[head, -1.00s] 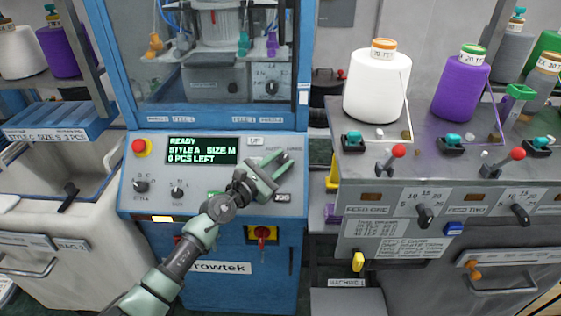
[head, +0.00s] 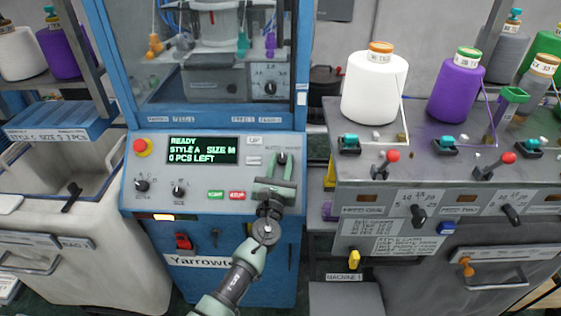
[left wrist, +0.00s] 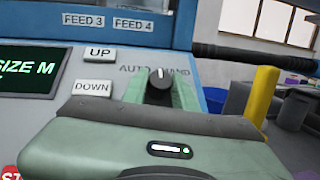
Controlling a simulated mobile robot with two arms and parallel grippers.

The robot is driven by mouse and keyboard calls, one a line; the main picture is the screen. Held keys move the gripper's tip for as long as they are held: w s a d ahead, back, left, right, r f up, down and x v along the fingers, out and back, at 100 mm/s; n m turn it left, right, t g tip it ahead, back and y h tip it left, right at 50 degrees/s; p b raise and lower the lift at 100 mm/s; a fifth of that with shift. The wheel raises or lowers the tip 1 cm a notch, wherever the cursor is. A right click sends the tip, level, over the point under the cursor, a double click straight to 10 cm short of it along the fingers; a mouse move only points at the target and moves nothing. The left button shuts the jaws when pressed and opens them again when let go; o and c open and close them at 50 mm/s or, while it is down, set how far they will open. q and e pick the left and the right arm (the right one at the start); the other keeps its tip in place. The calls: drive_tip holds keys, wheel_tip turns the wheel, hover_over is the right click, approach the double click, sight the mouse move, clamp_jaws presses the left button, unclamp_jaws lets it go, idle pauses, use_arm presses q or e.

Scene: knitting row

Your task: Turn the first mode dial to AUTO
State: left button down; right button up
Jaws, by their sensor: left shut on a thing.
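The mode dial (head: 282,158) is a small black knob at the right end of the blue machine's sloped panel. In the left wrist view the dial (left wrist: 159,86) has a white pointer mark that points about straight up, between an AUTO label on its left and a partly hidden label, seemingly HAND, on its right. My left gripper (head: 281,161) is shut on the dial, one green finger on each side. The fingers (left wrist: 160,92) hide the dial's lower part in the wrist view. My right gripper is not in view.
The display (head: 203,150) reads READY, STYLE A, SIZE M, 0 PCS LEFT. UP (left wrist: 100,53) and DOWN (left wrist: 93,87) buttons sit left of the dial. A red stop button (head: 141,146) and two knobs are at the panel's left. A yarn-cone stand (head: 440,165) stands to the right.

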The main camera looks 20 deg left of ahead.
use_arm(q)
drive_tip(key=n+y, duration=0.1)
drive_tip(key=n+y+b, duration=0.1)
drive_tip(key=n+y, duration=0.1)
drive_tip(key=shift+d+f, duration=0.2)
drive_tip(key=shift+r+n+g+y+b, duration=0.1)
drive_tip(key=shift+n+g+y+b, duration=0.65)
drive_tip(key=shift+n+y, duration=0.4)
drive_tip(key=c, duration=1.4)
unclamp_jaws()
drive_tip(key=shift+r, duration=0.1)
